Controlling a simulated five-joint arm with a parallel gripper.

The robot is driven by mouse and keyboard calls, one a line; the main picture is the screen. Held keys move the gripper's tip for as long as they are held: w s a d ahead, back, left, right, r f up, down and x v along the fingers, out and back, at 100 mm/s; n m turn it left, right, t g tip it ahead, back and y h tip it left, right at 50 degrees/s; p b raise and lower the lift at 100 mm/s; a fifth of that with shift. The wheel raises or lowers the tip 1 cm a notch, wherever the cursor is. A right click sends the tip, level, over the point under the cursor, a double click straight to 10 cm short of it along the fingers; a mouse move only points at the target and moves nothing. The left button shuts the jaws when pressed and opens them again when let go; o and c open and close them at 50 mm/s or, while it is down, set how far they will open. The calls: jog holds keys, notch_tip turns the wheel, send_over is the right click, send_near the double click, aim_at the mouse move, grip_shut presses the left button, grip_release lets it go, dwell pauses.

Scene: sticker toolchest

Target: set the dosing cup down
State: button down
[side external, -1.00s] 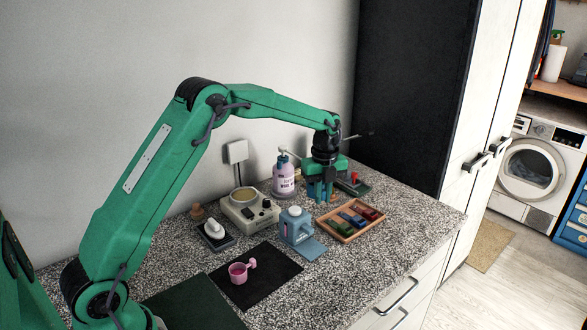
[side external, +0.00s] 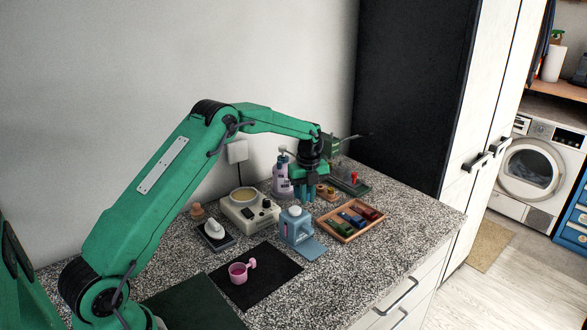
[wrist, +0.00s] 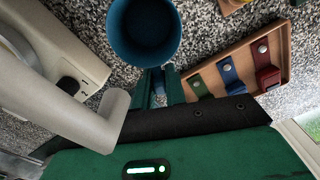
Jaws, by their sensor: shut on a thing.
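A round blue cup (wrist: 145,28) shows at the top of the wrist view, its opening towards the camera. My gripper (wrist: 160,86) is shut on a blue part at the cup's near side, between its green fingers. In the side view my gripper (side external: 307,187) is low over the back of the counter, between the pump bottle and the wooden tray. The cup is mostly hidden there, and I cannot tell whether it touches the counter. A separate pink cup with a handle (side external: 239,272) stands on a black mat (side external: 268,283).
A wooden tray (side external: 332,229) with several coloured items is right of my gripper. A blue jug (side external: 296,230), a cream appliance (side external: 246,216) and a pump bottle (side external: 280,178) stand close by. Small wooden items (side external: 327,192) lie just right of my gripper.

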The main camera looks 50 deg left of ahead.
jog(key=shift+f, duration=1.7)
jog(key=shift+f, duration=0.15)
jog(key=c, duration=1.4)
grip_release()
jog(key=shift+c, duration=0.2)
notch_tip(320, 180, up, 12)
jog(key=shift+r, duration=0.1)
jog(key=shift+r, duration=0.1)
